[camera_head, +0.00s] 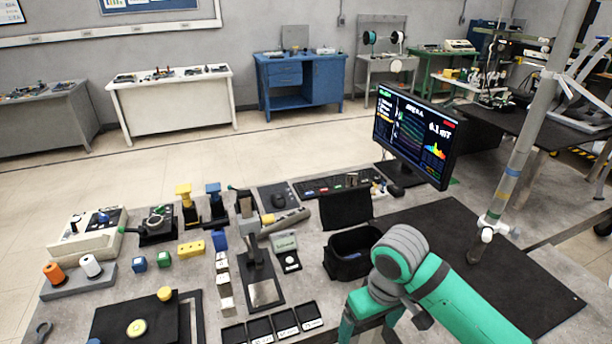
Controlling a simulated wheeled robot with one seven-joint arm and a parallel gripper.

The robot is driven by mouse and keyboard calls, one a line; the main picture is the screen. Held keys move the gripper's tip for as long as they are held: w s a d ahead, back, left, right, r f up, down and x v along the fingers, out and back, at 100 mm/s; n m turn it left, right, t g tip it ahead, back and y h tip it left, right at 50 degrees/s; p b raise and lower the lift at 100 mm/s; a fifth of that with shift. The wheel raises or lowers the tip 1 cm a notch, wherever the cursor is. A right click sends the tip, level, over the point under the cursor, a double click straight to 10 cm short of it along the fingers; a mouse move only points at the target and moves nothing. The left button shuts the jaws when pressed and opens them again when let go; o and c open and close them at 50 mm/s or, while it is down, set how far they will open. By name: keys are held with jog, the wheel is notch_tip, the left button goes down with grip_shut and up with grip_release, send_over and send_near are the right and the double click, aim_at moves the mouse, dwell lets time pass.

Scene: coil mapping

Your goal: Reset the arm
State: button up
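My green and grey arm (412,270) rises from the lower right and bends over the front edge of the bench, beside the black open bin. Its elbow-like grey joint is the highest visible part. One green link runs down to the lower right and another goes down out of the frame at the bottom. My gripper is not visible, so its opening and anything in it are hidden.
The bench holds a black bin (350,262), a monitor (417,134), a keyboard (336,184), a vertical stand (262,270), small trays (285,320) and a white control box (88,240). A slanted pole (520,150) stands right. Open floor (200,160) lies behind.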

jog(key=w+a+r+m+t+y, duration=0.2)
jog(key=w+a+t+y, duration=0.15)
jog(key=a, duration=0.65)
jog(key=w+a+r+m+t+y, duration=0.1)
jog(key=w+a+r+t+y, duration=0.3)
jog(key=a, duration=0.6)
jog(key=w+a+r+m+t+y, duration=0.1)
jog(key=w+a+m+t+y, duration=0.2)
jog(key=a+t, duration=0.5)
jog(key=s+d+f+m+h, duration=0.3)
jog(key=s+f+h, duration=0.2)
jog(key=s+f, duration=0.3)
jog(key=s+d+f+m+h, duration=0.25)
jog(key=s+f+h, duration=0.25)
jog(key=s+f, duration=0.4)
jog(key=s+d+n, duration=0.3)
jog(key=s+d, duration=0.1)
jog(key=s, duration=0.6)
jog(key=s+d+f+n+h, duration=0.1)
jog(key=s+d+n, duration=0.3)
jog(key=s, duration=0.7)
jog(key=shift+s+d+f+g, duration=0.15)
jog(key=shift+d+f+g, duration=0.2)
jog(key=shift+d, duration=0.1)
